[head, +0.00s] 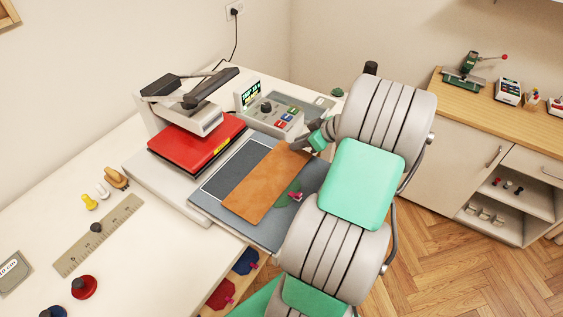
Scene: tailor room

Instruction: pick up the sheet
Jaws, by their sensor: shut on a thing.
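The sheet looks like a flat brown, leather-like rectangle (262,188). It lies at a slant over the grey platen of the press, partly covering a dark panel with a pale outline and a green patch. My gripper (304,146) is at the sheet's far right corner, with its fingers shut on that edge. The fingertips are small in the head view and partly hidden by my wrist. I cannot tell whether the sheet touches the platen below it.
The heat press (198,142) with its red upper plate stands just left of the sheet. A control box (268,116) is behind it. A ruler (98,236), stamps and a red knob (85,287) lie on the white table at left. A wooden counter (520,115) stands at right.

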